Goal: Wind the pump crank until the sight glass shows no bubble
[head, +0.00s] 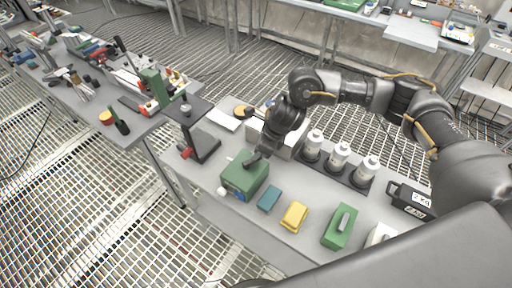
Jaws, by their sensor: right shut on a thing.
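A green box (240,177), which looks like the pump, stands on the grey workbench (262,228) near the middle of the view. A small white knob-like part and a blue part show on its near side. My right gripper (254,160) reaches down onto the top of this box from the right. It is shut on a part there, likely the crank, which it mostly hides. I cannot make out the sight glass or any bubble at this size. My left gripper is not in view.
Beside the pump lie a teal block (269,199), a yellow block (294,216) and a green block with a grey handle (340,226). White canisters (340,156) stand behind, with a black 2 KG weight (409,201) to the right. A dark stand (203,146) is at left.

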